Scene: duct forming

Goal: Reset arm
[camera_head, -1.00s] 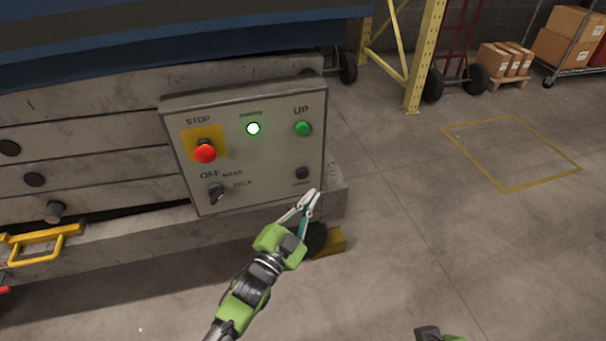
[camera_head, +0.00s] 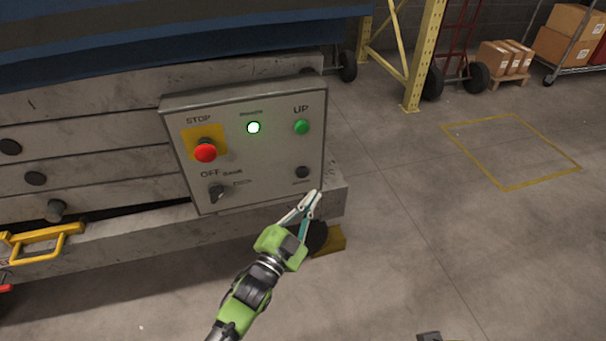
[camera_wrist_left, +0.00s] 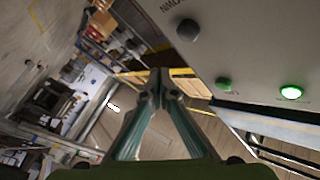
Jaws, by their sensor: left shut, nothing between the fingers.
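My left gripper (camera_head: 314,196) is shut and empty, just below the lower right corner of the grey control panel (camera_head: 240,180). In the left wrist view its fingertips (camera_wrist_left: 157,76) meet, with the panel (camera_wrist_left: 240,40) beside them on the right. The panel carries a red STOP button (camera_head: 205,152), a lit white-green lamp (camera_head: 253,128), a green UP button (camera_head: 302,127), a black button (camera_head: 302,172) and a dark OFF switch (camera_head: 216,192). Of my right arm only a small dark part shows at the bottom edge of the head view; its fingers are not visible.
The panel sits on a grey layered machine (camera_head: 90,160) with a yellow handle (camera_head: 45,240) at the left. A yellow post (camera_head: 424,60), cart wheels and cardboard boxes (camera_head: 570,35) stand at the back. The floor at right is clear, with a yellow marked square (camera_head: 508,188).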

